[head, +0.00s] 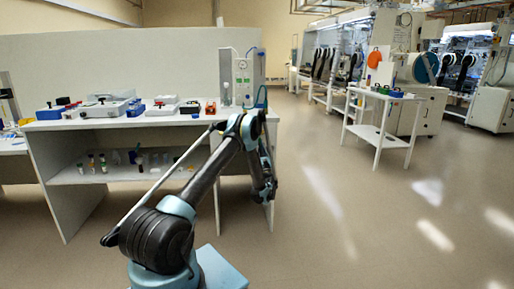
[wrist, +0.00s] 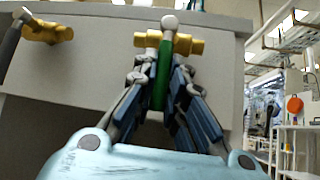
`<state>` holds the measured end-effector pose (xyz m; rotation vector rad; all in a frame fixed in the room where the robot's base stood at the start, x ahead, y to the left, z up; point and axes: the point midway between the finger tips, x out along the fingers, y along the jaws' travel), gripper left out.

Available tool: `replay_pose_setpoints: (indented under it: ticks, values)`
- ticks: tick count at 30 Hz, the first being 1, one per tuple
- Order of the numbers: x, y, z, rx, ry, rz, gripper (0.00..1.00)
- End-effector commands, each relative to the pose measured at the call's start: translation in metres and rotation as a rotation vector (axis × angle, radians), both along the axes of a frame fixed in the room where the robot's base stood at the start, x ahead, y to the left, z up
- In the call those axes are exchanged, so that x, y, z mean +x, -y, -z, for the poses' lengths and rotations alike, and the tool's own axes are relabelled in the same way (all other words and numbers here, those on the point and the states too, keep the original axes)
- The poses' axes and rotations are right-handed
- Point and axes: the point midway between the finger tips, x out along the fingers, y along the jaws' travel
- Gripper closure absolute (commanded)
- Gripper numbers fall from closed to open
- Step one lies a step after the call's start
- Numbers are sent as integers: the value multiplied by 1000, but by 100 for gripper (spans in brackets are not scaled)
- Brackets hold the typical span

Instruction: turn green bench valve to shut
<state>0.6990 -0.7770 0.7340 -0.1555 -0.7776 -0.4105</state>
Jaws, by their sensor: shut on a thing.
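The green valve handle (wrist: 161,78) is between the fingers of my gripper (wrist: 160,82) in the wrist view, and the fingers are shut on it. The handle runs up and down in the picture, across the brass valve body (wrist: 195,46), which runs left to right. A round grey knob (wrist: 169,21) is at the handle's upper end. The valve is on the grey bench panel (wrist: 90,65). In the head view my gripper (head: 264,190) is low at the bench's right end, partly behind my arm; the valve cannot be made out there.
A second brass valve (wrist: 46,30) with a dark grey handle is at the left on the same panel. The bench top (head: 140,120) carries trays and a tall apparatus (head: 242,78). A white cart (head: 382,130) stands right, with open floor between.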

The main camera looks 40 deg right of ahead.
Motion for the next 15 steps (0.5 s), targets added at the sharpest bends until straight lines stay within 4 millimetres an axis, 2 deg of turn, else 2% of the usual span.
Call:
replay_pose_setpoints:
  ticks: [8,9,11,15]
  values:
    - [-2,0,0,-1,3,0,100]
    - [-2,0,0,-1,3,0,79]
    - [-2,0,0,0,2,1,68]
    - [-2,1,0,0,1,1,68]
